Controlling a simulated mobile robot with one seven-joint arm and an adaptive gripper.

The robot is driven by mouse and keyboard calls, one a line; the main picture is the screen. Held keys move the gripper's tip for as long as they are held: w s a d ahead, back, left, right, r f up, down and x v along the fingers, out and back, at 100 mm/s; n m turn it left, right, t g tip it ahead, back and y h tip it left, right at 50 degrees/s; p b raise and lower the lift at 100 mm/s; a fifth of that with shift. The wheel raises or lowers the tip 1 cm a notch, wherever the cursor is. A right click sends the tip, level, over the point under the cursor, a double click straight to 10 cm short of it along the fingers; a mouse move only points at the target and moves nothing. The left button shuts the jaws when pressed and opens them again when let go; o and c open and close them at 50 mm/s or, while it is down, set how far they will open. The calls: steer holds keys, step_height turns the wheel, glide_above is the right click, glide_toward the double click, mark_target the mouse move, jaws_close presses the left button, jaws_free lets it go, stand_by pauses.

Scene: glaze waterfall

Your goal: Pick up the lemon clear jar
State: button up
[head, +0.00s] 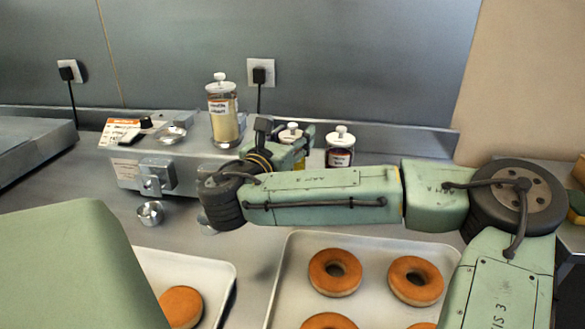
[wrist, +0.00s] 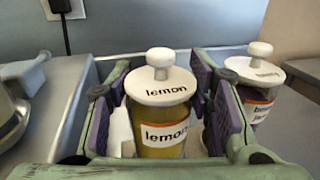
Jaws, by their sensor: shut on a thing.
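The lemon clear jar (wrist: 160,138) has a white knobbed lid, a label reading "lemon" and yellow contents. It stands upright between the purple pads of my gripper (wrist: 163,100) in the wrist view, and the gripper is shut on it. In the head view, the jar's white lid (head: 290,132) shows behind my gripper (head: 288,145), and its body is mostly hidden. I cannot tell whether its base touches the counter.
A dark jar (head: 340,150) stands close to the right. A taller pale-yellow jar (head: 222,112) stands on a metal unit (head: 185,150) to the left. Trays of doughnuts (head: 285,285) lie in front. A metal wall (head: 350,60) stands behind.

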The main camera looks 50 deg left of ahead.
jaws_close()
stand_by(0.3)
